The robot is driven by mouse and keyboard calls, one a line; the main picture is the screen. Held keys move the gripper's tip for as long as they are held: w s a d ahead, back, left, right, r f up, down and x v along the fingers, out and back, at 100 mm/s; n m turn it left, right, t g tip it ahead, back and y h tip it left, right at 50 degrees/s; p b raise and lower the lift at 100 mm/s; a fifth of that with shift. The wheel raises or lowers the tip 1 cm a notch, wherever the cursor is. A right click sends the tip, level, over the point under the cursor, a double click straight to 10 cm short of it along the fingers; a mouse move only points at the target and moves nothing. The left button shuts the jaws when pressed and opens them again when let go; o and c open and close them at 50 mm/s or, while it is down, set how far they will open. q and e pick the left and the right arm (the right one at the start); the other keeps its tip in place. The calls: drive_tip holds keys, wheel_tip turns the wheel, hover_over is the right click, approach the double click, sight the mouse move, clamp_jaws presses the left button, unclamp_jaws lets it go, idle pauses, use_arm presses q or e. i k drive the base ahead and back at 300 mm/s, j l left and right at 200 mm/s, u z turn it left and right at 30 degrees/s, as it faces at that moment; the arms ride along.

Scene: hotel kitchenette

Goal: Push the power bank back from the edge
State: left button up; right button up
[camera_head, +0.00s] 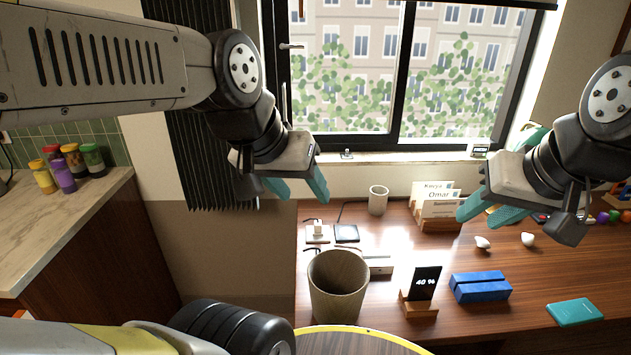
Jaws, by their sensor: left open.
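A flat teal slab (575,311), which looks like the power bank, lies on the wooden desk (520,275) at the front right, close to its near edge. My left gripper (297,187) is open and empty, in the air at the left in front of the window wall, far from the slab. My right gripper (490,211) hangs in the air over the back right of the desk, above and behind the slab and not touching it. Its teal fingers are partly hidden by its own hand, so I cannot tell how far apart they are.
A round bin (338,286), a phone on a stand (423,286) and a blue case (480,287) stand left of the slab. Two white pebble-like things (527,239), a card holder (437,220) and a cup (378,199) are further back. Desk around the slab is clear.

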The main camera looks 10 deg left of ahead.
sight(574, 313)
drive_tip(key=k+z, duration=0.15)
drive_tip(key=z, duration=1.3)
